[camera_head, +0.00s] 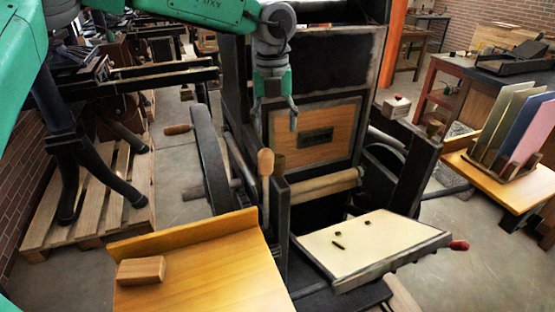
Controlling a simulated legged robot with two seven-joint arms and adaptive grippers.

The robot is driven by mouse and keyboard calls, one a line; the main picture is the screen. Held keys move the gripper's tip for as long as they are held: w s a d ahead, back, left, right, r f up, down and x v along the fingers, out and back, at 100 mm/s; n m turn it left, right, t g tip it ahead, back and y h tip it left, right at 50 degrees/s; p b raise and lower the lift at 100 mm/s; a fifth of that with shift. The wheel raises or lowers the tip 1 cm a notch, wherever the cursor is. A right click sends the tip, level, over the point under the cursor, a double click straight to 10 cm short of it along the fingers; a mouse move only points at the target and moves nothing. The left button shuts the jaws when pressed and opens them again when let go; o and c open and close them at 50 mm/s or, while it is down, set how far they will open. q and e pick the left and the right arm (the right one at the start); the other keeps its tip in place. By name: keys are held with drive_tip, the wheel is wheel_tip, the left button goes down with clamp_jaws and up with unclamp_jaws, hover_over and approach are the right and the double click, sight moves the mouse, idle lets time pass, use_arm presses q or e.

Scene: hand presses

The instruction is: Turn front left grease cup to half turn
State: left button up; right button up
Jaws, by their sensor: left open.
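The front left grease cup (278,164) looks like a small dull brass cylinder on top of the press's front left post, just right of an upright wooden handle (265,162) that partly covers it. My left gripper (276,115) comes down from the top, with its fingers pointing downward. It is open and empty. In the picture it sits above the cup, with a gap between fingertips and cup. The cup's turn cannot be read at this size. My right gripper is out of view.
The press (316,189) has a wood panel (315,134) behind my gripper. A pale bed (375,240) with small dark pieces lies front right. A wooden table (205,275) with a block (141,270) is front left. A small white box (396,106) stands right.

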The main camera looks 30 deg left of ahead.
sight(278, 158)
use_arm(q)
drive_tip(key=f, duration=0.6)
drive_tip(key=d+f, duration=0.1)
drive_tip(key=f, duration=0.2)
drive_tip(key=shift+p, duration=0.3)
drive_tip(key=shift+a+f, duration=0.35)
drive_tip(key=shift+f, duration=0.05)
drive_tip(key=shift+c, duration=0.5)
drive_tip(key=shift+d, duration=0.25)
drive_tip(key=c, duration=1.1)
